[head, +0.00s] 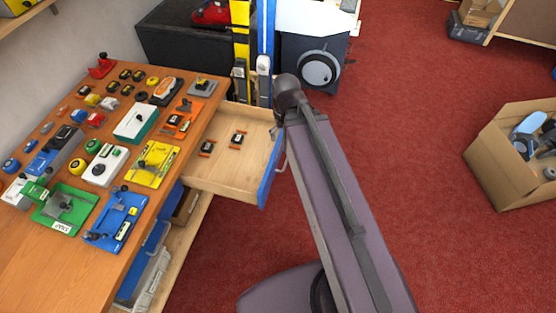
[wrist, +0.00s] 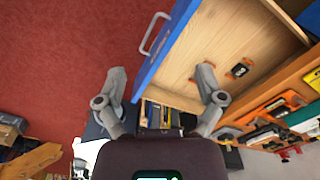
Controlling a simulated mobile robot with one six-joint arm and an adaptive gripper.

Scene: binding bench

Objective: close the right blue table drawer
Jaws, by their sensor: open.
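The right table drawer (head: 232,175) is pulled out from the wooden table, with its pale wooden inside showing. Its blue front (head: 270,172) has a grey handle (head: 281,150) on the outer face. The blue front (wrist: 166,45) and the handle (wrist: 153,34) also show in the wrist view. My gripper (wrist: 161,86) is open and empty. One finger is on the outer side of the blue front and the other appears over the drawer's inside; I cannot tell whether either touches. In the head view my arm hides the gripper.
The tabletop (head: 45,262) carries many tools and blocks. Yellow and blue upright posts (head: 265,45) and a dark machine (head: 318,68) stand behind the drawer. A cardboard box (head: 500,180) sits on the red floor, which is otherwise mostly clear.

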